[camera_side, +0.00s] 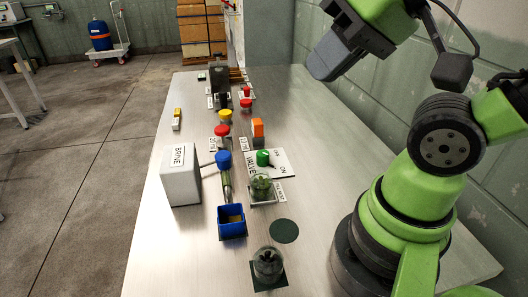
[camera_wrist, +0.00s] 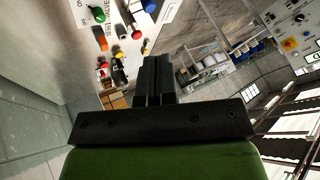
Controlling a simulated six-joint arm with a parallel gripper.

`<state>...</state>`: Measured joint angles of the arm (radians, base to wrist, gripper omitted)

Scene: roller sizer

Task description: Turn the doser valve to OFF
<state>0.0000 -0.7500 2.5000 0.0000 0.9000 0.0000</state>
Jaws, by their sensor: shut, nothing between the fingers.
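The valve (camera_side: 263,158) has a green knob on a white plate (camera_side: 283,168) with a VALVE label and ON lettering at its right side. The knob's pointing direction is too small to tell. A green knob (camera_wrist: 97,15) shows at the top left of the wrist view, on a white plate. My gripper (camera_side: 324,68) is raised above the table, to the right of the valve and well apart from it. Its dark fingers (camera_wrist: 155,76) are together and hold nothing.
A white BRINE box (camera_side: 181,176) stands left of the valve, with a blue knob (camera_side: 223,159) beside it. A blue bin (camera_side: 232,231), a glass jar (camera_side: 268,264) and a dark green disc (camera_side: 284,231) are in front. An orange block (camera_side: 257,130) stands behind the valve.

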